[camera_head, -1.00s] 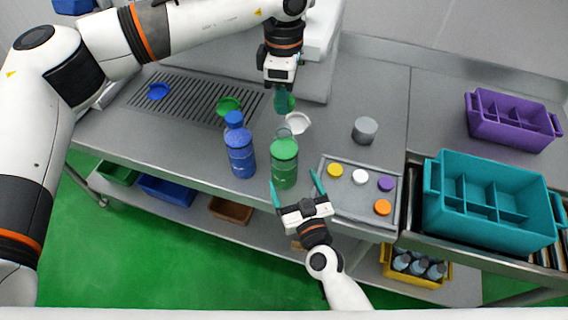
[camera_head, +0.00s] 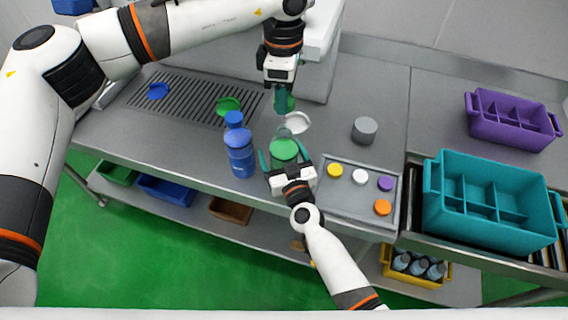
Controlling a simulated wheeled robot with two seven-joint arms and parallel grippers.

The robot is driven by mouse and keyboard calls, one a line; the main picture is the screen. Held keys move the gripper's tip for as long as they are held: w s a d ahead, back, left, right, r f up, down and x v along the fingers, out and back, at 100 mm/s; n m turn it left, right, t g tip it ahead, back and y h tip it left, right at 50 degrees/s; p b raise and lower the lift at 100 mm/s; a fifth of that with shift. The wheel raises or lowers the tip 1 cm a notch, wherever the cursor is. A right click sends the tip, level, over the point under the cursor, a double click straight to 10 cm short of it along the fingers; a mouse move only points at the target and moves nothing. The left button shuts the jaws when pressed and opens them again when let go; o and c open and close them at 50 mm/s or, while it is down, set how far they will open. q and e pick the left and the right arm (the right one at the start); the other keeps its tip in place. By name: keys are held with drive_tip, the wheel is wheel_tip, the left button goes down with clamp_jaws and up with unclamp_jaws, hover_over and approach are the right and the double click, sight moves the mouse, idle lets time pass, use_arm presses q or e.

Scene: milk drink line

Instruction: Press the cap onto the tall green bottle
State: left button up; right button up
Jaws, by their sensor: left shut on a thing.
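The tall green bottle (camera_head: 284,149) stands upright near the front edge of the counter. Its neck is uncapped and shows pale at the top. My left gripper (camera_head: 282,100) points down above and behind the bottle, shut on a small green cap (camera_head: 291,103). The cap is partly hidden by the fingers and is apart from the neck. My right gripper (camera_head: 284,160) is open, with a finger on each side of the bottle. Its body hides the bottle's lower part.
A blue bottle (camera_head: 240,156) with a blue cap stands close on the left. A white dish (camera_head: 298,122) lies behind the bottle. A grey tray (camera_head: 343,205) with coloured caps lies at right, near a grey cylinder (camera_head: 364,130). A teal crate (camera_head: 488,235) stands farther right.

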sight(284, 129)
drive_tip(key=c, duration=1.4)
use_arm(q)
drive_tip(key=shift+f, duration=2.55)
drive_tip(key=shift+f, duration=0.85)
drive_tip(key=shift+f, duration=0.6)
drive_tip(key=o, duration=1)
